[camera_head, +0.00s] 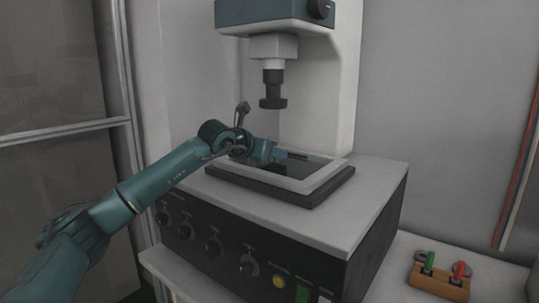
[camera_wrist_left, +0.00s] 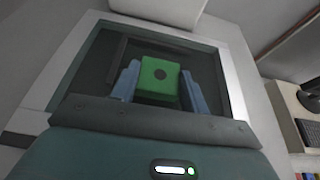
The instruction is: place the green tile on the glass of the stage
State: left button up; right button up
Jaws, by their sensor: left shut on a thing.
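The glass (camera_wrist_left: 88,68) of the stage lies behind the tile in the left wrist view. In the head view my left gripper (camera_head: 281,154) reaches over the far left part of the stage (camera_head: 290,184), a pale frame around dark glass (camera_head: 314,164). The tile cannot be made out there. I cannot tell whether the tile touches the glass. My right gripper is not in view.
The instrument's lens barrel (camera_head: 272,92) hangs above the stage, close to my left wrist. The grey housing top (camera_head: 345,215) is clear around the stage. A wooden holder (camera_head: 438,284) with green and red pieces stands at the lower right. A keyboard (camera_wrist_left: 308,132) shows in the wrist view.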

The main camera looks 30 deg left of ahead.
pick_arm(q)
jog(key=shift+f, duration=0.5)
jog(key=shift+f, duration=0.2)
jog(key=o, duration=1.1)
jog(key=shift+r, duration=0.1)
jog(key=shift+c, duration=0.2)
